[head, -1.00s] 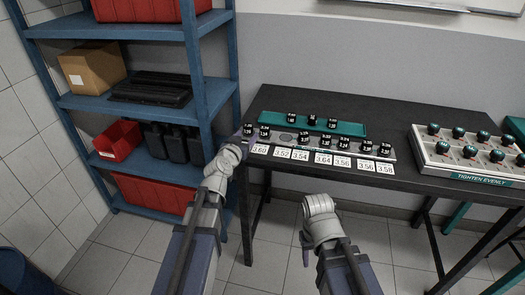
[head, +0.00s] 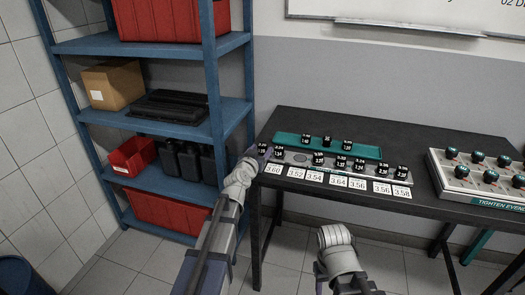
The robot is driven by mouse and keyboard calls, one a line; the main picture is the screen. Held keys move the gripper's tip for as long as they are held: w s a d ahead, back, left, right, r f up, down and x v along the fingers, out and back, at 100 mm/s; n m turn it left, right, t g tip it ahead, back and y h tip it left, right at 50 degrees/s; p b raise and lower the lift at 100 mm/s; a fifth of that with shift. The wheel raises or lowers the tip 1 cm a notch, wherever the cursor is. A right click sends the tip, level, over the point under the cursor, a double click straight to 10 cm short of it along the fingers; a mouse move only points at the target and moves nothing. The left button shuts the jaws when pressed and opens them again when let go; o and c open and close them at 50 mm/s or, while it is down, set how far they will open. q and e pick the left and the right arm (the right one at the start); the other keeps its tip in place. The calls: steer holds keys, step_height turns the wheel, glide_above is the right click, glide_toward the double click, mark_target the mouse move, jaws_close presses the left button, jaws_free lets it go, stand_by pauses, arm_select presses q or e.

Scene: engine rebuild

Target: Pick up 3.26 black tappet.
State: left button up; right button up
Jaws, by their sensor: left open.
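Several small black tappets with white number labels stand in a row on a grey holder (head: 299,158) at the table's left end. The labels are too small to read surely, so I cannot tell which is 3.26. The leftmost black tappet (head: 263,148) is at the holder's left end, right at my left gripper (head: 257,154). The gripper is open; whether its fingers touch this tappet I cannot tell. Another tappet (head: 278,152) stands just right of it. My right gripper is hidden behind its wrist, low in front of the table.
White number cards (head: 315,177) lie along the holder's front. A teal tray (head: 370,152) with several black tappets is behind it. A "TIGHTEN EVENLY" block (head: 480,185) stands to the right. A blue shelf (head: 215,95) rises close on the left. The black table (head: 410,142) has bare room behind the trays.

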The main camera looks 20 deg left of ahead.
arm_select(q)
steer(key=w, duration=0.2)
steer(key=shift+w+f, duration=0.25)
steer(key=shift+w, duration=0.1)
steer(key=shift+s, duration=0.1)
steer(key=shift+c, duration=0.3)
jaws_close()
